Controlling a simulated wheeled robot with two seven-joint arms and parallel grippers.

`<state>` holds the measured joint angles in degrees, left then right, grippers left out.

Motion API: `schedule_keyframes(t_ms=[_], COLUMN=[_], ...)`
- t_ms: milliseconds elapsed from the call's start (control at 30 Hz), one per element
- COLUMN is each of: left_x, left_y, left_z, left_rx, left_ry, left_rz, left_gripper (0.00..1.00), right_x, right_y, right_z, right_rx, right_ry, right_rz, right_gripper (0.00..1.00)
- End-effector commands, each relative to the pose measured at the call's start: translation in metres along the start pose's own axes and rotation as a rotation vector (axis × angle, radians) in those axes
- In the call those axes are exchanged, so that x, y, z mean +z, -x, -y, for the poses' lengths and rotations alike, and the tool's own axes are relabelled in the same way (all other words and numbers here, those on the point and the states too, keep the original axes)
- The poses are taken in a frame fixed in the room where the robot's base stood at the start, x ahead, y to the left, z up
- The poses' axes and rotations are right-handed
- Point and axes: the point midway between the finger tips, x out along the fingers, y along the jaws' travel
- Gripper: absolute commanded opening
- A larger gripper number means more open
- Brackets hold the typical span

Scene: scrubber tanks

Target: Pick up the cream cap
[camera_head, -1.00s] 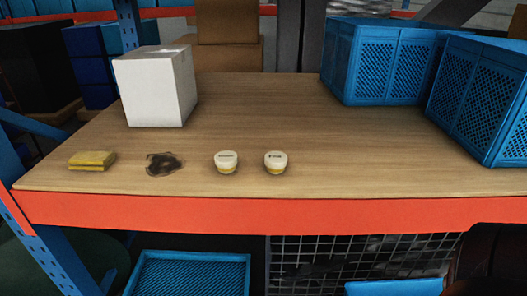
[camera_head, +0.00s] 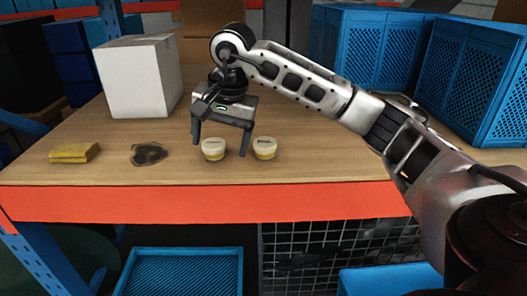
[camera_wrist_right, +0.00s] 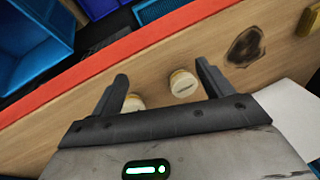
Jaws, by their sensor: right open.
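Two small round pieces with cream tops and yellow lower parts stand side by side near the table's front edge: a left one (camera_head: 213,150) and a right one (camera_head: 265,149). Each top has dark lettering too small to read. My right gripper (camera_head: 219,147) is open and empty, pointing down just behind and above the left piece. In the right wrist view the left piece (camera_wrist_right: 183,84) shows between the open fingers, closer to one finger. My left gripper is not in view.
On the wooden table (camera_head: 330,169) lie a yellow pad (camera_head: 74,153) and a dark, flat patch (camera_head: 148,154). A white box (camera_head: 138,78) stands back left, blue crates (camera_head: 378,55) back right. An orange beam (camera_head: 200,203) edges the front.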

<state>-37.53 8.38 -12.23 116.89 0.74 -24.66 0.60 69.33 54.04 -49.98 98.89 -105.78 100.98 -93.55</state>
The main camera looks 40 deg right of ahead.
Motion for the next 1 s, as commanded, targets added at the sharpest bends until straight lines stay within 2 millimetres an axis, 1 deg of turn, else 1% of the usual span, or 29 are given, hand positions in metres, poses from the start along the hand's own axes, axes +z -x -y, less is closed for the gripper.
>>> schedule_keyframes(t_ms=[33,100,200,267,367,433,500,700,800,1000], left_x=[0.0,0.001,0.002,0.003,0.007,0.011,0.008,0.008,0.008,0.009], left_y=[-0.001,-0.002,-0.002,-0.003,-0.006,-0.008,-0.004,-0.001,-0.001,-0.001], left_z=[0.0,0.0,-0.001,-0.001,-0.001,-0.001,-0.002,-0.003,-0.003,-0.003], left_rx=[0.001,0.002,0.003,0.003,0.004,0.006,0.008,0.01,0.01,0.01], left_ry=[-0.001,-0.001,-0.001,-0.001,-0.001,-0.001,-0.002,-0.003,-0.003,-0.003], left_rz=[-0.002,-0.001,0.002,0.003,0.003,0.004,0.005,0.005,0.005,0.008], left_gripper=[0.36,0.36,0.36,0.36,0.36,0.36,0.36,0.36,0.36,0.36], right_x=[-0.026,-0.051,-0.07,-0.075,-0.08,-0.083,-0.089,-0.101,-0.104,-0.107], right_y=[0.022,0.045,0.067,0.07,0.061,0.046,0.035,-0.002,-0.015,-0.027], right_z=[-0.015,-0.034,-0.052,-0.059,-0.065,-0.068,-0.071,-0.08,-0.082,-0.084], right_rx=[0.054,0.128,0.198,0.222,0.235,0.237,0.238,0.235,0.232,0.231], right_ry=[0.012,0.023,0.022,0.021,0.021,0.021,0.02,0.02,0.022,0.022], right_rz=[-0.103,-0.199,-0.274,-0.294,-0.303,-0.3,-0.299,-0.301,-0.3,-0.301], right_gripper=[0.79,0.79,0.79,0.79,0.79,0.79,0.79,0.79,0.79,0.79])
